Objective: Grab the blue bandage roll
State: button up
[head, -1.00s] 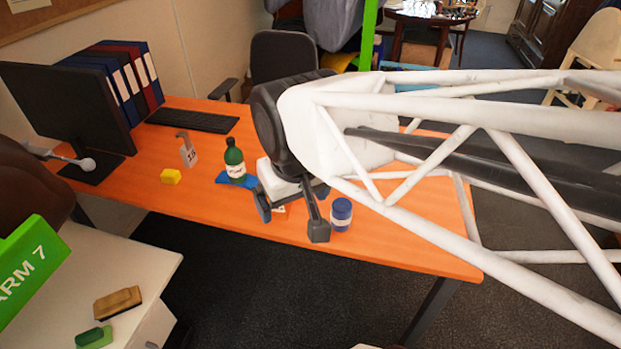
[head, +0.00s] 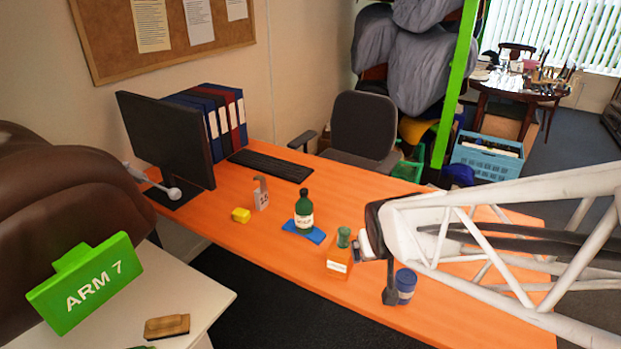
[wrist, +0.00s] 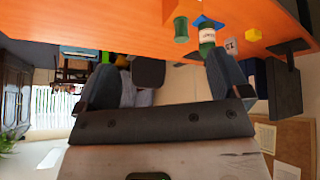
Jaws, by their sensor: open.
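The blue bandage roll (head: 406,284) appears to be the short blue cylinder with a pale band, upright on the orange desk (head: 265,265) near its front edge. My gripper (head: 376,270) is open and empty, just left of the roll in the head view. One dark finger overlaps the roll's left side in the picture; I cannot tell whether they touch. In the wrist view both dark fingers of my gripper (wrist: 163,78) are spread wide with nothing between them. I cannot make out the roll in that view.
An orange labelled box (head: 338,264) with a green object (head: 343,237) above it stands close left of my gripper. Farther left are a green bottle (head: 304,212), a blue flat item (head: 315,236), a card stand (head: 261,194) and a yellow block (head: 241,215).

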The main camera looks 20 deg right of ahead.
aim_at(408, 280)
jog(key=d+f+t, duration=0.2)
jog(key=d+f, duration=0.2)
jog(key=f, duration=0.2)
jog(key=w+d+f+t, duration=0.1)
jog(key=d+f+t, duration=0.1)
jog(key=d+f, duration=0.2)
jog(key=d+f+m+t+h, duration=0.1)
jog(key=d+f+t, duration=0.1)
jog(key=d+f, duration=0.2)
jog(key=shift+w+d+f+t, duration=0.1)
jog(key=shift+w+f+t, duration=0.05)
jog(key=shift+f, duration=0.8)
jog(key=shift+w+d+f+t, duration=0.1)
jog(key=shift+w+f+t, duration=0.05)
jog(key=shift+f, duration=0.8)
jog(key=shift+s+d+f+t, duration=0.15)
jog(key=shift+s+f+t, duration=0.15)
jog(key=shift+f, duration=0.1)
jog(key=shift+w, duration=0.1)
jog(key=shift+x, duration=2.45)
jog(key=c, duration=1)
jog(key=shift+r, duration=0.15)
